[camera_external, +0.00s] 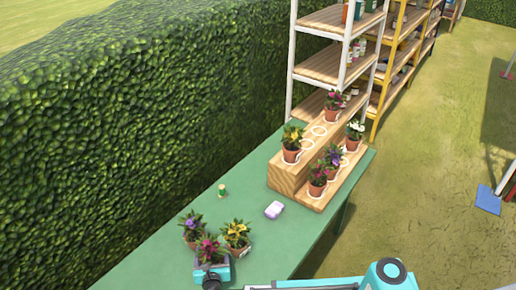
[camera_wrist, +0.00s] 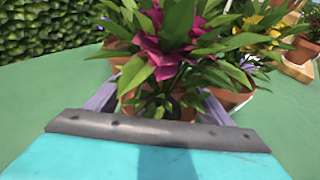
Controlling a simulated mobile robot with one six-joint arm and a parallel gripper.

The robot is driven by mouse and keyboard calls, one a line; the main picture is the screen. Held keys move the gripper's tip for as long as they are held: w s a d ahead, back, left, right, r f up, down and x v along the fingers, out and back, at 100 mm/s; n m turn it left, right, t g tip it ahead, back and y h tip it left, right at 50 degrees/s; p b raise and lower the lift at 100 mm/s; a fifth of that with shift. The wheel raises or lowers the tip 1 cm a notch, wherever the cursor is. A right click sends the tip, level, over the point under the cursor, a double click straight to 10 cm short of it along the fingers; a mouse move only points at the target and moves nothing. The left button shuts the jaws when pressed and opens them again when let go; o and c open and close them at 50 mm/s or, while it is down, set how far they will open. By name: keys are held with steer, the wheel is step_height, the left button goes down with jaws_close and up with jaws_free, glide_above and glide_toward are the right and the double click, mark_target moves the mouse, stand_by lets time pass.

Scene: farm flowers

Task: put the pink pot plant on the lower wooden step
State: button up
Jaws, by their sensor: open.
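The pink pot plant (camera_wrist: 165,45) has magenta petals, green leaves and a terracotta pot; it is directly in front of my gripper (camera_wrist: 160,95) in the wrist view. The same plant shows in the external view (camera_external: 208,247), at the near end of the green table. My gripper (camera_external: 212,268) is open, its fingers on either side of the pot; leaves hide whether they touch it. The lower wooden step (camera_external: 313,202) is the front level of a two-level wooden stand. It holds several potted plants, one with red-pink flowers (camera_external: 318,172) at its near end.
A purple-flowered plant (camera_external: 192,227) and a yellow-flowered plant (camera_external: 238,233) stand close beside the pink one. A white-lilac block (camera_external: 274,210) and a small green-capped bottle (camera_external: 222,190) lie between them and the stand. The upper step (camera_external: 284,176) also holds plants. A hedge borders the table.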

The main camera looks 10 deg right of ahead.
steer(key=v, duration=1.1)
steer(key=shift+s+r+p, duration=0.1)
steer(key=shift+s+p, duration=0.2)
steer(key=shift+s, duration=0.1)
steer(key=o, duration=0.4)
steer(key=shift+c, duration=0.2)
steer(key=s+t, duration=0.1)
steer(key=s+f, duration=0.1)
steer(key=s, duration=0.1)
steer(key=s+t, duration=0.1)
steer(key=shift+s+a+f+t, duration=0.15)
steer(key=shift+s+f+t, duration=0.15)
steer(key=shift+f, duration=0.1)
steer(key=shift+s+f+t, duration=0.1)
steer(key=shift+s+t, duration=0.3)
steer(key=shift+s, duration=0.25)
steer(key=shift+w+b, duration=0.15)
steer(key=shift+b, duration=0.15)
